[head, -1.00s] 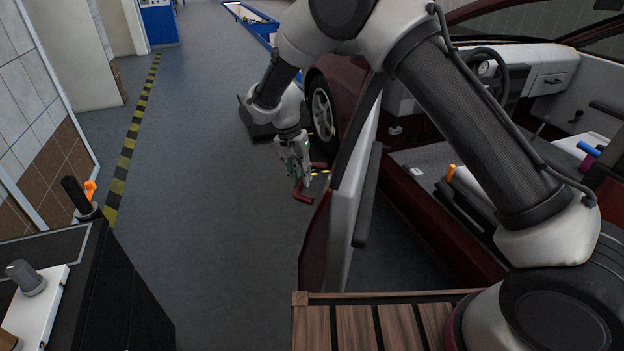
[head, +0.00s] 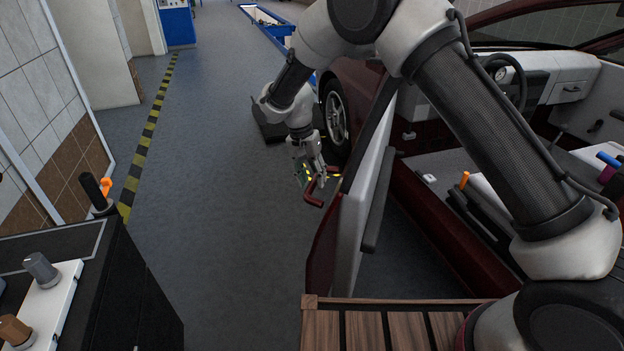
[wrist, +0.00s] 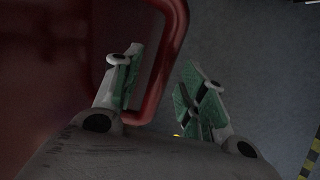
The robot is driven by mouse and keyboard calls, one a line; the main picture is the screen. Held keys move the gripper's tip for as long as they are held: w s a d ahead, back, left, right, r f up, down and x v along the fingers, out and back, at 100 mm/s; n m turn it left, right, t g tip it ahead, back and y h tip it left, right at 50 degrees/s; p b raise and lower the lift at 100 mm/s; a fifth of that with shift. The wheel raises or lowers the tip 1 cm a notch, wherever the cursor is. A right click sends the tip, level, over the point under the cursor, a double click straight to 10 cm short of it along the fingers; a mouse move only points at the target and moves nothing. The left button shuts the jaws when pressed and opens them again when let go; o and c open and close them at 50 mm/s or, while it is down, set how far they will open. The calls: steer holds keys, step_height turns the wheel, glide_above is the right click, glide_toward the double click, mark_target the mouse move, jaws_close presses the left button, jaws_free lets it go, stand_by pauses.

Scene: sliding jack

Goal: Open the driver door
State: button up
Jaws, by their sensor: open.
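The dark red driver door (head: 362,190) stands swung out from the car, with its pale inner panel towards the cabin. Its red bar handle (head: 314,201) is on the outer side; it also shows large in the wrist view (wrist: 172,50). My gripper (head: 308,178) is at the handle, pointing down, with its fingers apart. In the wrist view my gripper (wrist: 160,90) has one green-padded finger on each side of the handle bar in the picture. The left finger overlaps the bar's lower end; contact cannot be told.
The dark red car (head: 352,85) with its front wheel (head: 336,117) is beyond the door. Grey floor (head: 225,220) is clear left of the door. A black cabinet (head: 110,290) stands at lower left, and a slatted wooden surface (head: 375,328) at the bottom.

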step_height(320, 180, up, 11)
steer(key=a, duration=0.2)
steer(key=shift+w, duration=0.3)
steer(key=shift+a, duration=0.1)
